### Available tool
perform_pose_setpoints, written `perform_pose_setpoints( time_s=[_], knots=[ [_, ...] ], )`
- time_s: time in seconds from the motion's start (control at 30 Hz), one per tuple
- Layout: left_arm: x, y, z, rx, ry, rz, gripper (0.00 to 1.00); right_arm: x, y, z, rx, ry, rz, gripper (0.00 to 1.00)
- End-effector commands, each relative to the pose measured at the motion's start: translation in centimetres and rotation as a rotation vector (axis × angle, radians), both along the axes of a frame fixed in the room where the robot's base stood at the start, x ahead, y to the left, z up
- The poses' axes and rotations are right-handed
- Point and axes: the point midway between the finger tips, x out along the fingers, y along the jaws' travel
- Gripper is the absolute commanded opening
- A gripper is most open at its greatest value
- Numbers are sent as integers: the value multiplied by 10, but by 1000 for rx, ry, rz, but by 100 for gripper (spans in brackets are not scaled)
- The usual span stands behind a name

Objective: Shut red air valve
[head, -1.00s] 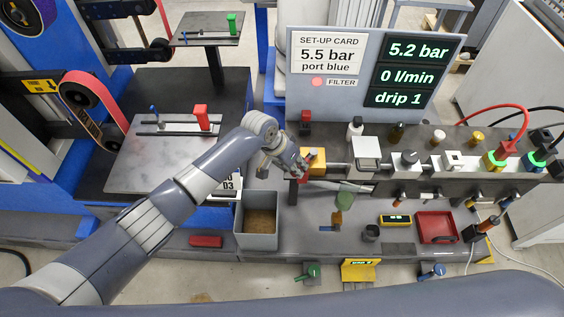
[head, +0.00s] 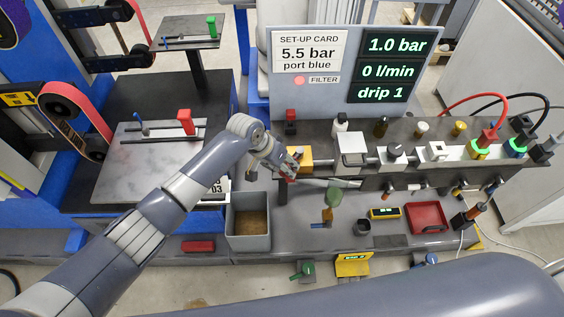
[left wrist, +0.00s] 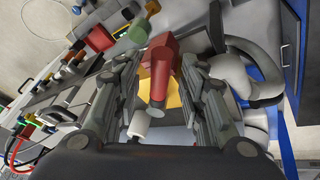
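The red air valve handle (left wrist: 160,72) lies between the two fingers of my left gripper (left wrist: 165,85) in the left wrist view. Gaps show beside the handle, so the fingers look open around it. Behind it is the yellow valve block (left wrist: 174,98). In the head view my left gripper (head: 291,165) is at the left end of the valve row, against the yellow block (head: 301,155), and hides most of the handle. The screen (head: 394,67) reads 1.0 bar, 0 l/min, drip 1. My right gripper is not in view.
The set-up card (head: 308,50) reads 5.5 bar, port blue. A grey bin (head: 250,243) stands below my left gripper. A red tray (head: 427,217) and a yellow gauge (head: 384,213) lie to the right. Red and black hoses run to ports at the far right.

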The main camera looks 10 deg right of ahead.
Motion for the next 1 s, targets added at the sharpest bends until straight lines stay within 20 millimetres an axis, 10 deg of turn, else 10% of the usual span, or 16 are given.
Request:
perform_pose_setpoints(
  time_s=[0.7,1.0],
  knots=[
    [-16,43,99,-1,-2,1,38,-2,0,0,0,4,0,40],
    [-18,47,109,0,0,0,38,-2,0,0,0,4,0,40]
  ],
)
